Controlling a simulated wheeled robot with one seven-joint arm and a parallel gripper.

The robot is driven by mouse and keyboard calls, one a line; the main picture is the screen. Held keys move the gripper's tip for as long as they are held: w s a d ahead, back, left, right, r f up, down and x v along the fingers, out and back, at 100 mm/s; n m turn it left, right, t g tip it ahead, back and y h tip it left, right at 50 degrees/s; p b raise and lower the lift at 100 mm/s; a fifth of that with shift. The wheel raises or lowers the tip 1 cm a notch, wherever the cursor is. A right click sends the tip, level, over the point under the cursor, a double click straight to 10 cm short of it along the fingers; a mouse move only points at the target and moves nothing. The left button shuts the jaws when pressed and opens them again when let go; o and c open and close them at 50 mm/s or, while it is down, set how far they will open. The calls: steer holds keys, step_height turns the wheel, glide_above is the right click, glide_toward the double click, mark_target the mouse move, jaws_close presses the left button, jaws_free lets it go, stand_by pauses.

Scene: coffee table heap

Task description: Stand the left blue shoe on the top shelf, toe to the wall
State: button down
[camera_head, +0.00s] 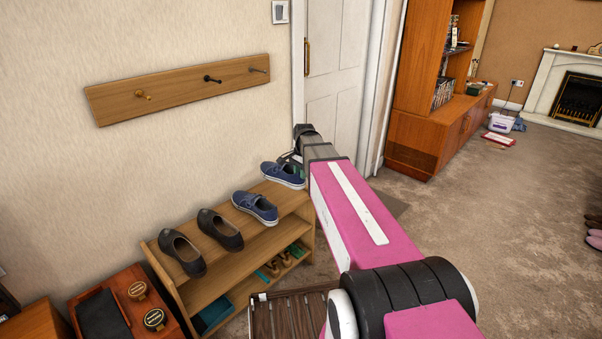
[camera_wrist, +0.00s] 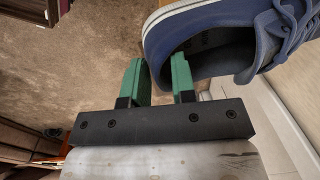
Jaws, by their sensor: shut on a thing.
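My gripper (camera_wrist: 160,78) has its green fingers on either side of the heel rim of a blue shoe (camera_wrist: 205,22), with the right finger inside the shoe's opening. In the head view this shoe (camera_head: 281,174) is at the right end of the rack's top shelf (camera_head: 229,256), toe toward the wall and heel toward my gripper (camera_head: 298,171). I cannot tell whether its sole touches the shelf. Another blue shoe (camera_head: 256,207) stands on the top shelf to its left, also toe to the wall. My arm hides part of the rack's right side.
Two dark shoes (camera_head: 181,252) (camera_head: 220,229) stand farther left on the top shelf. A peg rail (camera_head: 180,88) is on the wall above. A white door (camera_head: 335,90) is beyond my gripper. A wooden box with tins (camera_head: 125,305) stands at the lower left.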

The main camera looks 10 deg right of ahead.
mark_target(301, 184)
steer(key=shift+s, duration=0.25)
steer(key=shift+w+f+t+y, duration=0.2)
steer(key=shift+f+t+y, duration=0.1)
steer(key=shift+f, duration=2.5)
steer(key=shift+f, duration=1.85)
steer(key=c, duration=0.8)
jaws_free()
steer(key=shift+c, duration=0.2)
